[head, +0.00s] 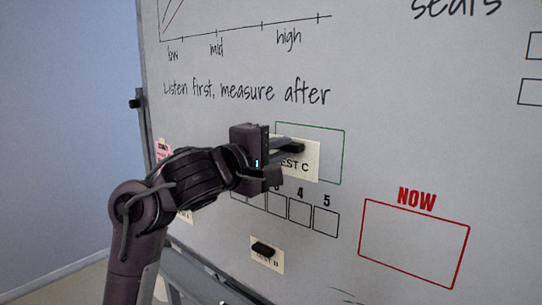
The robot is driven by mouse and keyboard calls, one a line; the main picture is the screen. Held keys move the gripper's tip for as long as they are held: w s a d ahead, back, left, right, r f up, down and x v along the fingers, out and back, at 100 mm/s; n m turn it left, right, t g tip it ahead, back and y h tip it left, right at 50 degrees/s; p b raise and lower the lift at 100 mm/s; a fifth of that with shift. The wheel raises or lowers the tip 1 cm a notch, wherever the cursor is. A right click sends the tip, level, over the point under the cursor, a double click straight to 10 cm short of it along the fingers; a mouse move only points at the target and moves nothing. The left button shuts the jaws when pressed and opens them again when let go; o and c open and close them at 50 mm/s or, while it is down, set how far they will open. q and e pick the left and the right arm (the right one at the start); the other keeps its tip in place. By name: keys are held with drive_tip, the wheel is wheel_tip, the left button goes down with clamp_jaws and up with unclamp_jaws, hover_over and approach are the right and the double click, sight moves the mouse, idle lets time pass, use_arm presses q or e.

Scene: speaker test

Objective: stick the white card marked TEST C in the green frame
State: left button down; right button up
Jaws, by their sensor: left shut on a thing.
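The white card marked TEST C (308,166) is held by my left gripper (298,148) in front of the whiteboard. The gripper's body hides the card's left part, so only "EST C" shows. The green frame (343,150) is drawn on the board behind the card. The card overlaps the frame's lower left part in the picture; the frame's top edge and right side show. I cannot tell whether the card touches the board. My right gripper is not in view.
The whiteboard (400,120) fills most of the view. A red frame under NOW (413,240) is empty at the lower right. Numbered boxes (299,210) lie below the green frame. Another white card (267,262) with a black piece on it is on the board lower down.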

use_arm(q)
drive_tip(key=shift+w+d+f+b, duration=0.15)
drive_tip(key=shift+w+d+b, duration=0.2)
drive_tip(key=shift+w+d, duration=0.35)
drive_tip(key=shift+w, duration=0.2)
drive_tip(key=shift+w+d, duration=0.2)
drive_tip(key=shift+w, duration=0.35)
drive_tip(key=shift+w+d, duration=0.3)
drive_tip(key=shift+d, duration=0.1)
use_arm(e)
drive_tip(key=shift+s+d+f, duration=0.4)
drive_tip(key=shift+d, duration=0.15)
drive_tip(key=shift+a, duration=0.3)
use_arm(q)
drive_tip(key=shift+w+d+p, duration=0.25)
drive_tip(key=shift+w+p, duration=0.1)
drive_tip(key=shift+w, duration=0.15)
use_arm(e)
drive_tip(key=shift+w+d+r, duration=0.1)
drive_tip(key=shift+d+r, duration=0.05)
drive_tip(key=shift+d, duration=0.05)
use_arm(q)
drive_tip(key=c, duration=0.9)
unclamp_jaws()
drive_tip(key=shift+c, duration=0.2)
drive_tip(key=shift+s+a, duration=0.1)
drive_tip(key=shift+s, duration=0.05)
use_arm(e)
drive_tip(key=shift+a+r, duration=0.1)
